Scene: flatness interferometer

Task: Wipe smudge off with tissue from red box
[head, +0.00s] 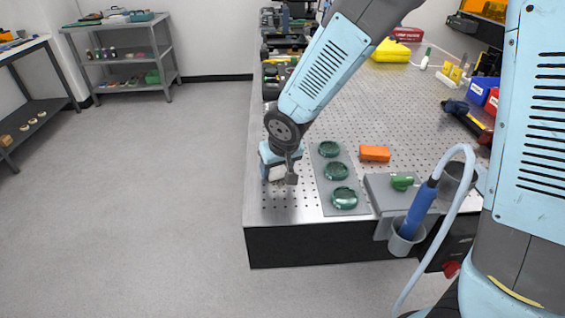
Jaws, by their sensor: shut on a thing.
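My gripper (279,176) is low over the front left corner of the perforated metal table (300,209), left of a grey mat. It is shut on a small white thing (276,173) that looks like the tissue, largely hidden by the fingers. Whether it touches the table I cannot tell. Three round dark green glass pieces, at the back (329,149), middle (337,171) and front (344,197), lie in a row on the grey mat (326,202). A smudge cannot be made out. A red box (407,34) stands at the far back, and a red bin (492,101) at the right.
An orange block (374,153) lies right of the mat. A grey block with a green piece (402,182) and a holder (404,241) with a blue-handled hose tool (419,209) are at the front right. Dark equipment lines the table's left rear edge. The table's middle is clear.

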